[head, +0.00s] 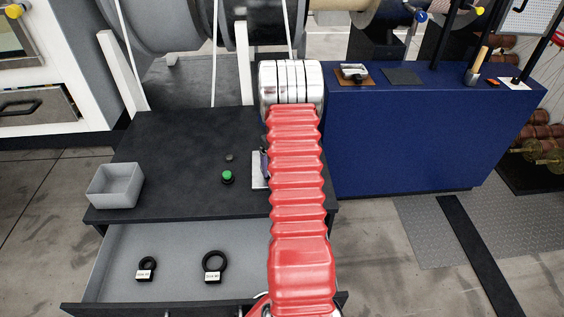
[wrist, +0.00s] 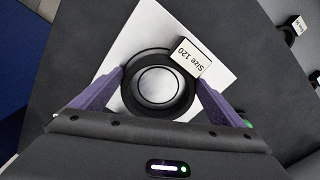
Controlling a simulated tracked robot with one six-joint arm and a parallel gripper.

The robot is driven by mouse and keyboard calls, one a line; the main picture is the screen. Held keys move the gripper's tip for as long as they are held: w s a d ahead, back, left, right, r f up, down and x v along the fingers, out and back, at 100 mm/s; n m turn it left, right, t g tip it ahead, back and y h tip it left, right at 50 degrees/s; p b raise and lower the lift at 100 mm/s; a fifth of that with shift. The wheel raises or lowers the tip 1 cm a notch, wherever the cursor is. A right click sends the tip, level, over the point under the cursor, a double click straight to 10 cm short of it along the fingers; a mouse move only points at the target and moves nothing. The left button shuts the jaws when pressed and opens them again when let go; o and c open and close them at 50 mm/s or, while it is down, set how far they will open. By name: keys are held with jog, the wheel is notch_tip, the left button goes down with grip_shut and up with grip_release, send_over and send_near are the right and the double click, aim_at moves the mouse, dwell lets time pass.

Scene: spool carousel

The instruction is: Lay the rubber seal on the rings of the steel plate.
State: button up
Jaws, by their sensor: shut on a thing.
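The rubber seal is a black ring (wrist: 158,112) with a white tag reading "Size 120" in the wrist view. My gripper (wrist: 158,86) has its two purple fingers shut on the seal from either side. The steel plate (wrist: 150,22) is a pale square beneath it, with a dark curved ring line showing just beyond the seal and paler rings through its hole. I cannot tell whether the seal touches the plate or hangs just above it. In the head view my red arm hides the seal and most of the plate (head: 259,172).
The plate is on a dark bench top (head: 180,150) with a grey bin (head: 115,187) and a green button (head: 227,177). An open drawer (head: 180,260) below holds two other tagged black rings (head: 146,268), (head: 214,266). A blue cabinet (head: 410,130) stands to the right.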

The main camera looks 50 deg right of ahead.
jog(key=shift+f, duration=0.1)
jog(key=o, duration=0.8)
notch_tip(320, 180, up, 12)
dwell(0.4)
dwell(0.6)
